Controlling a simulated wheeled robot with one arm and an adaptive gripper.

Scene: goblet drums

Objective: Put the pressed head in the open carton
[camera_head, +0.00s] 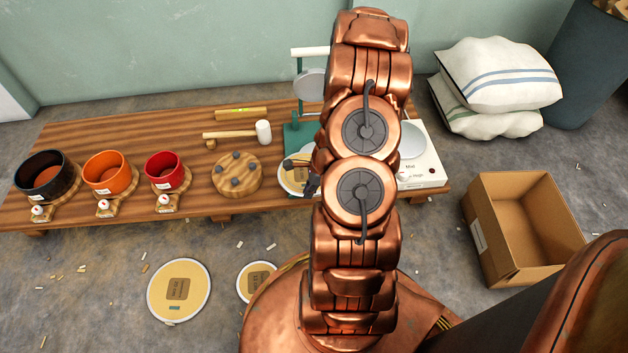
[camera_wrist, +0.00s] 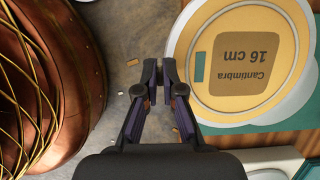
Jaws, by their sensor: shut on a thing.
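The pressed head, a yellow disc with a pale rim and a brown label reading "Cantimbra 16 cm" (camera_wrist: 215,104), fills the right of the wrist view, over the green press base. In the head view this head (camera_head: 292,178) shows at the bench's front edge, partly hidden by my arm. My gripper (camera_wrist: 160,74) is shut on the head's rim at its left edge in the wrist view; the exact contact is hard to see. In the head view my gripper (camera_head: 312,184) is mostly behind my arm. The open carton (camera_head: 525,230) stands on the floor at right, seemingly empty.
The green press (camera_head: 297,134) stands on the wooden bench (camera_head: 80,150). Black, orange (camera_head: 106,172) and red drums, a mallet (camera_head: 240,133) and a white heater (camera_head: 425,165) are on the bench. Two other heads (camera_head: 180,290) lie on the floor. Sacks (camera_head: 497,75) are behind the carton.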

